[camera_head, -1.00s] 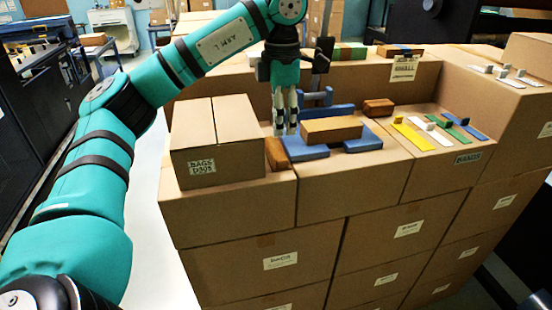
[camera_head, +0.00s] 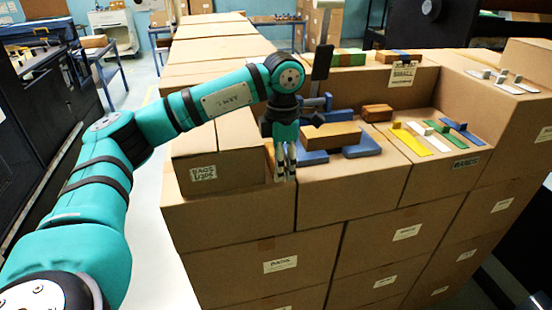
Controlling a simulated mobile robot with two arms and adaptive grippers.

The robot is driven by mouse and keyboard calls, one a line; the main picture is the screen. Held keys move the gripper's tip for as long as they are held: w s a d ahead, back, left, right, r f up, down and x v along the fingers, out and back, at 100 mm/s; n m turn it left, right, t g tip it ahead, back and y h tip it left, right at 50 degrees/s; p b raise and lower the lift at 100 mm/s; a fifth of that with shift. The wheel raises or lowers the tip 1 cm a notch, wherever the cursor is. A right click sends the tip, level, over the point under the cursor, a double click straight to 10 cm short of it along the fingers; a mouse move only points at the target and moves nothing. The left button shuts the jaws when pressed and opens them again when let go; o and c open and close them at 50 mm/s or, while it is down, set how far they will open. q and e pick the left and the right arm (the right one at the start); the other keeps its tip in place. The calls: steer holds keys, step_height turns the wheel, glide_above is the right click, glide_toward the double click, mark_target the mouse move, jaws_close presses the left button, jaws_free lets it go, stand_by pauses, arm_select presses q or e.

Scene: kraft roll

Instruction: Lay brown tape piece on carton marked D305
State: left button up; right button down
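The small carton (camera_head: 226,168) stands at the left on the stack; its blurred label (camera_head: 203,173) seems to read D305. My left gripper (camera_head: 285,178) points down just right of this carton. Its two fingers are close together, and I cannot tell whether anything is between them. A brown piece (camera_head: 269,152) lies beside the carton, partly hidden behind the fingers. A larger brown block (camera_head: 332,135) rests on blue supports (camera_head: 362,148) to the right. Another brown block (camera_head: 377,112) lies behind it. I cannot tell which is the tape piece. My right gripper is not in view.
Yellow (camera_head: 412,142), white, green and blue strips lie on the carton at the right. A dark upright piece (camera_head: 322,62) stands behind the blue supports. Taller cartons (camera_head: 500,110) rise at the right.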

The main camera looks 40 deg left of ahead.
arm_select(q)
jaws_close()
steer(key=shift+r, duration=0.15)
